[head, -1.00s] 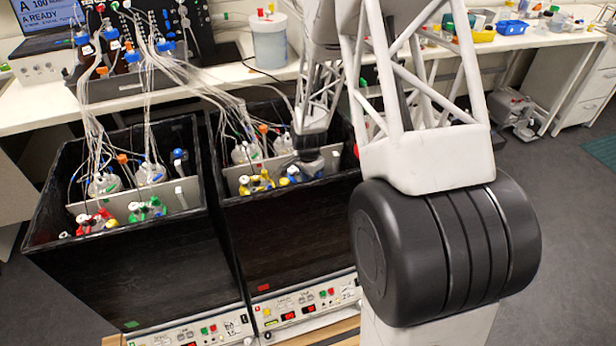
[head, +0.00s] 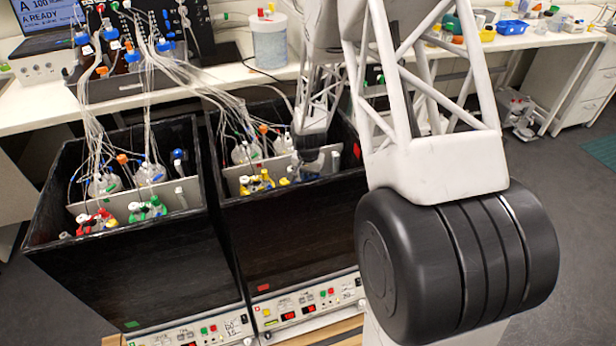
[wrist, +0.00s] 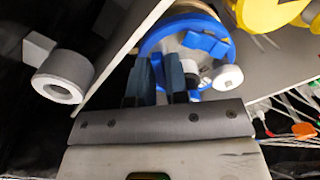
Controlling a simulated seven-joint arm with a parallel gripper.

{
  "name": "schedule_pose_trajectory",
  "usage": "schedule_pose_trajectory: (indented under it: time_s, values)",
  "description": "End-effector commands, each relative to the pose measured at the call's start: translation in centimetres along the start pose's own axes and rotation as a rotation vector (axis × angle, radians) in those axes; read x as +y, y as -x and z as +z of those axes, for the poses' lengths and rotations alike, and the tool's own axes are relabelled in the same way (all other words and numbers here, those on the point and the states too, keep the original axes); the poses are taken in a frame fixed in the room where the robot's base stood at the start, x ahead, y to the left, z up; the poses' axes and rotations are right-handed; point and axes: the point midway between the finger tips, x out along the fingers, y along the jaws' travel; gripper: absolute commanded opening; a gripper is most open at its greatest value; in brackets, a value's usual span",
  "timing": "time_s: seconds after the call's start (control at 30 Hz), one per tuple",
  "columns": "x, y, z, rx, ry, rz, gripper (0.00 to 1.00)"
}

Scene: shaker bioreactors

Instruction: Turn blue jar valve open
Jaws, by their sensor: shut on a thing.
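The blue jar (wrist: 148,45) shows in the wrist view as a round top with a blue rim. A blue clamp-like piece and small white and grey fittings sit on it. My gripper (wrist: 160,72) reaches over the near left side of the jar top, its two dark fingers close together. It is shut on the jar's valve, which is mostly hidden between the fingers. In the head view my gripper (head: 312,163) is down inside the right black box, and the blue jar is largely hidden behind it.
The right black box (head: 290,225) has walls close around my gripper. Yellow-topped fittings (head: 257,183) stand left of it. A grey panel (wrist: 115,50) and a grey ring-shaped fitting (wrist: 65,77) are near the gripper. The left black box (head: 140,265) holds red and green fittings and tubes.

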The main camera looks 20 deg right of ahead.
Motion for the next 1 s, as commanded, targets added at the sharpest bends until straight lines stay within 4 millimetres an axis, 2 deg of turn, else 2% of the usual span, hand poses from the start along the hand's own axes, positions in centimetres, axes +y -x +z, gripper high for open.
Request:
schedule_pose_trajectory:
  time_s: [0.13,0.17,0.2,0.23,0.67,1.0]
  values:
    - [0.0,0.0,0.0,0.001,-0.001,0.0,0.0]
    - [0.0,0.0,0.0,0.001,-0.001,0.0,0.19]
    - [0.0,0.0,0.0,0.001,-0.001,0.0,0.25]
    - [0.0,0.0,0.0,0.001,-0.001,0.0,0.27]
    - [0.0,0.5,0.0,0.001,-0.001,-0.001,0.27]
    - [-0.1,3.7,-0.1,0.003,-0.001,-0.002,0.27]
